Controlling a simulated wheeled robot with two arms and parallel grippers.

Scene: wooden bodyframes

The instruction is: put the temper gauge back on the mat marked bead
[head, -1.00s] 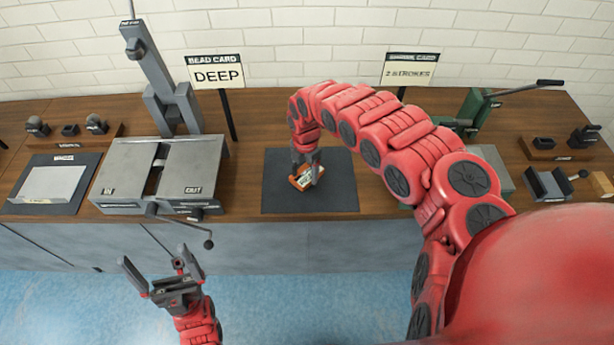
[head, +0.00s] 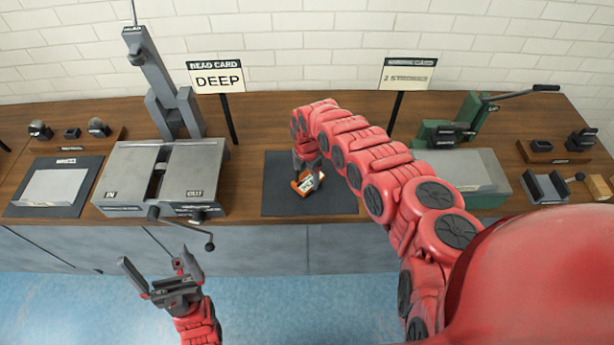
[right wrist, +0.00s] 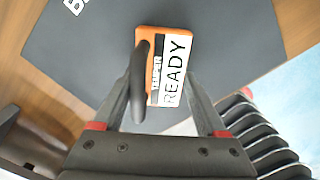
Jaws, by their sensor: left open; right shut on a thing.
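The temper gauge (head: 307,184) is a small orange block with a white face and a dark handle. In the right wrist view, the gauge (right wrist: 178,70) reads "READY". My right gripper (head: 306,174) is shut on it, with one finger on each side in the right wrist view (right wrist: 163,85). The gauge is over the middle of the dark mat (head: 338,190); I cannot tell whether it touches. Part of a label beginning with "B" shows on the mat (right wrist: 75,50) in the right wrist view. My left gripper (head: 160,270) is open and empty, in front of the bench.
A grey machine (head: 120,180) marked IN and OUT stands left of the mat, its crank reaching past the front edge. The "DEEP" bead card (head: 217,79) stands behind. A green machine (head: 450,135) is at right, partly behind my arm. Bare bench (head: 262,125) lies behind the mat.

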